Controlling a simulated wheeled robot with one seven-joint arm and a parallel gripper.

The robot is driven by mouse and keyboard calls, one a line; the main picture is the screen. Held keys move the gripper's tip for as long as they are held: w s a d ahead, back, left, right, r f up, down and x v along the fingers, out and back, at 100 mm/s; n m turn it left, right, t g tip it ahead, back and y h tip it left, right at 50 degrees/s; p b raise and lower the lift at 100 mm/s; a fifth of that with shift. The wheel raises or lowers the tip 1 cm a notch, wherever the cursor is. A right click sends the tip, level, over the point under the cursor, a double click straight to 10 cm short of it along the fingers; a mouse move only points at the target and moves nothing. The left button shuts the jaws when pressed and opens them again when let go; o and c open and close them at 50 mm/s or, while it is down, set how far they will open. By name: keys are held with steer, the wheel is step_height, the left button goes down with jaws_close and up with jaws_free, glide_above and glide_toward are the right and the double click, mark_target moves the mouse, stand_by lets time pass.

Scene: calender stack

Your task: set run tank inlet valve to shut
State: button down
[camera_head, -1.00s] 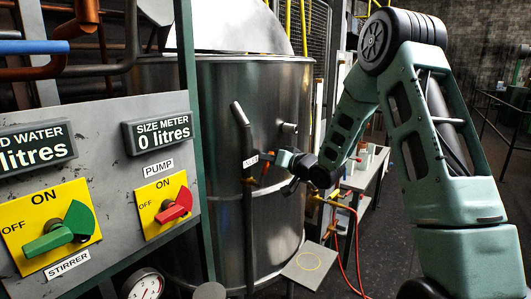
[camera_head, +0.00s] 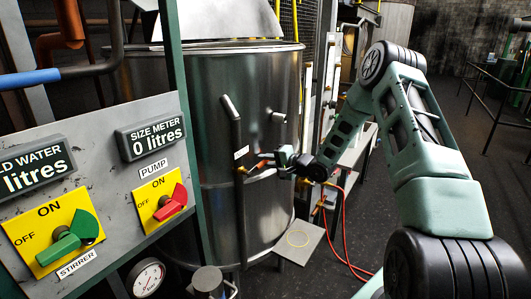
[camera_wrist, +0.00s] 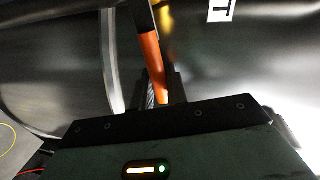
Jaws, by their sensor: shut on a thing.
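The inlet valve's orange lever (camera_head: 264,164) sticks out to the right from a pipe on the front of the steel tank (camera_head: 225,100). In the wrist view the orange lever (camera_wrist: 152,58) runs from the top edge down between the fingers. My gripper (camera_head: 277,161) is at the lever's free end, and in the wrist view my gripper (camera_wrist: 161,90) is shut on it. A white label (camera_head: 241,152) sits just above the valve; only its last letter, T, shows on the label (camera_wrist: 220,9) in the wrist view.
A grey control panel (camera_head: 106,190) with stirrer and pump switches stands at the left front. A plate with a yellow ring (camera_head: 299,240) and red hoses (camera_head: 346,240) lie below my arm.

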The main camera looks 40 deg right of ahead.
steer(key=shift+d+f+m+y+p, duration=0.1)
steer(key=shift+f+m+y+p, duration=0.25)
steer(key=shift+f+m, duration=0.35)
steer(key=shift+f, duration=0.1)
steer(key=c, duration=1.4)
jaws_free()
steer(key=shift+c, duration=0.2)
steer(key=b+v, duration=0.5)
steer(key=v, duration=1.2)
steer(key=shift+s+r, duration=0.25)
